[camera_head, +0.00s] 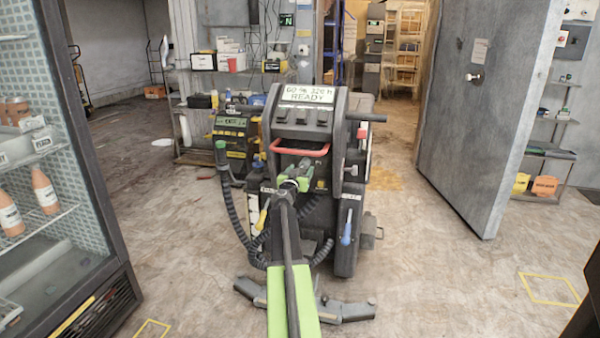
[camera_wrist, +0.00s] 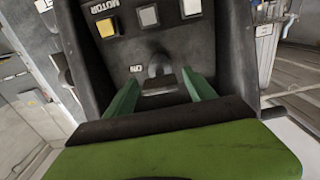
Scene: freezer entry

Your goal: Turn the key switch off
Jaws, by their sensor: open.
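The dark machine (camera_head: 305,108) stands straight ahead, with a "60 % 320 h READY" display (camera_head: 307,94) on top. In the wrist view, a dark rounded knob (camera_wrist: 158,69), which looks like the key switch, sits on the panel beside a small label reading "NO" or "ON" (camera_wrist: 136,68). My gripper (camera_wrist: 161,79) is open, its green fingers on either side of the knob with visible gaps. I cannot tell whether they touch the panel. In the head view my gripper (camera_head: 302,170) is in front of the machine, below the red handle (camera_head: 299,149); the knob is hidden there.
Yellow (camera_wrist: 106,27), grey (camera_wrist: 148,15) and pale (camera_wrist: 191,7) buttons sit above the knob, near a "MOTOR" label. A glass-front cooler (camera_head: 70,180) stands close on the left. A large grey door (camera_head: 485,110) stands open on the right. Floor is clear on the right front.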

